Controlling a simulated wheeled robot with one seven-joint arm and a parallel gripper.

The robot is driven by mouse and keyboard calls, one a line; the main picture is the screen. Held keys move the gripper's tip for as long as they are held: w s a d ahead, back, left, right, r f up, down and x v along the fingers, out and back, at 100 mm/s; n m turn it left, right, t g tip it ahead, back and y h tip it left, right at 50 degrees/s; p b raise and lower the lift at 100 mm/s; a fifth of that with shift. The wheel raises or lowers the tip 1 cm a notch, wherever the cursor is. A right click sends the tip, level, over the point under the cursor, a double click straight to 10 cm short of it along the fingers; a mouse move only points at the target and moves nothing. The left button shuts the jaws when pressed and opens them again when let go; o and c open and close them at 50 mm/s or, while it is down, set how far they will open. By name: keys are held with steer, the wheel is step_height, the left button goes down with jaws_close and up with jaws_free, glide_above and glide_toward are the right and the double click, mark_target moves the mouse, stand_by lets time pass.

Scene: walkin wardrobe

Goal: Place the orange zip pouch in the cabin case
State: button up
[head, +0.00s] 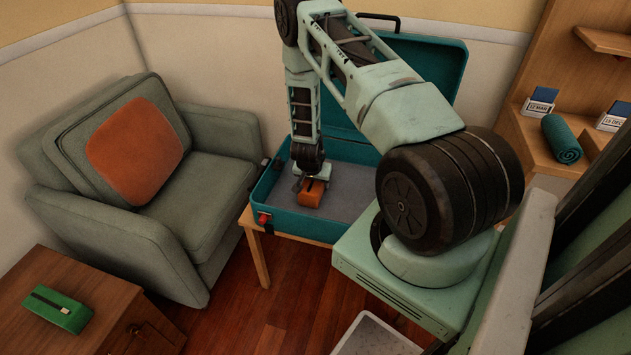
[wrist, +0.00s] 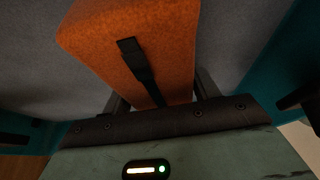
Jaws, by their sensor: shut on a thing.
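The orange zip pouch (head: 311,193) is held in my gripper (head: 313,181), inside the open cabin case. In the wrist view the pouch (wrist: 135,45) fills the upper middle, with a black strap on its face, and my gripper (wrist: 155,100) has a finger on each side of it. The teal cabin case (head: 290,224) stands open on a wooden stand, its lid raised at the back. Its grey lining shows around the pouch. I cannot tell whether the pouch touches the case floor.
A grey armchair (head: 120,235) with an orange cushion (head: 135,150) stands left of the case. A green pouch (head: 58,308) lies on a wooden cabinet at the lower left. A rolled teal towel (head: 561,139) and small date cards are on the right shelf. The case floor right of the pouch looks clear.

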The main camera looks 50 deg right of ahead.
steer(key=shift+f, duration=0.1)
steer(key=shift+f, duration=0.15)
steer(key=o, duration=1.1)
steer(key=shift+r, duration=0.2)
